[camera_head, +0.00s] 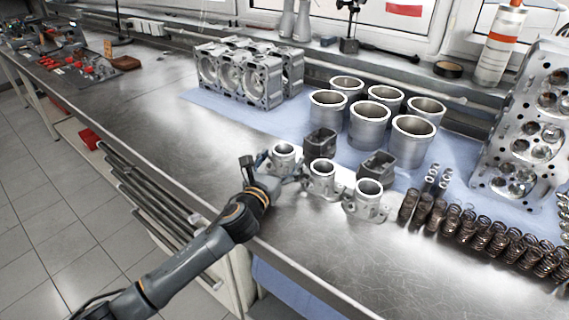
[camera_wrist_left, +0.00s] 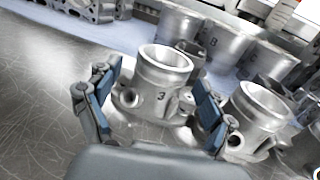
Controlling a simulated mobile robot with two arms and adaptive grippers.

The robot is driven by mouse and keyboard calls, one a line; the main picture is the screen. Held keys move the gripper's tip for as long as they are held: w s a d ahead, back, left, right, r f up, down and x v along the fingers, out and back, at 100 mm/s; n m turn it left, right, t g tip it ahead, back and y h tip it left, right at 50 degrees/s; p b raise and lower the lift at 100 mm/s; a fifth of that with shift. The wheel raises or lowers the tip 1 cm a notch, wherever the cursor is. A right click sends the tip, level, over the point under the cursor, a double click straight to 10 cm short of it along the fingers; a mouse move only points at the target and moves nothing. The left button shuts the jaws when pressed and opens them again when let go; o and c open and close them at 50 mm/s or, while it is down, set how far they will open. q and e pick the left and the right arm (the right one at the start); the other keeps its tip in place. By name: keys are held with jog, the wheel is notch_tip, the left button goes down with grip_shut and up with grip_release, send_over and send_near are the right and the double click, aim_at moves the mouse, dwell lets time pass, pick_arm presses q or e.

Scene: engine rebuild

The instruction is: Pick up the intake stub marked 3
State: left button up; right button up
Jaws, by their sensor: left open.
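My left gripper (camera_wrist_left: 152,105) is open, with one blue-padded finger on each side of this stub. Its fingers (camera_head: 276,168) partly hide the stub's lower part in the head view. I cannot tell whether either finger touches it. My right gripper is in neither view.
A second stub (camera_wrist_left: 258,112) stands close to the right finger, and another stub (camera_head: 367,196) is farther right. Dark square parts (camera_head: 320,142) and cylinder liners (camera_head: 369,124) stand behind. Springs (camera_head: 487,233) line the right front. The bench left of the stubs is clear.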

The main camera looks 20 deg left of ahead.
pick_arm(q)
jog(key=w, duration=0.2)
jog(key=shift+w+d, duration=0.15)
jog(key=shift+w, duration=0.25)
jog(key=shift+s, duration=0.1)
jog(key=shift+c, duration=1.1)
jog(key=c, duration=1.1)
jog(key=shift+c, duration=1)
jog(key=shift+r, duration=0.15)
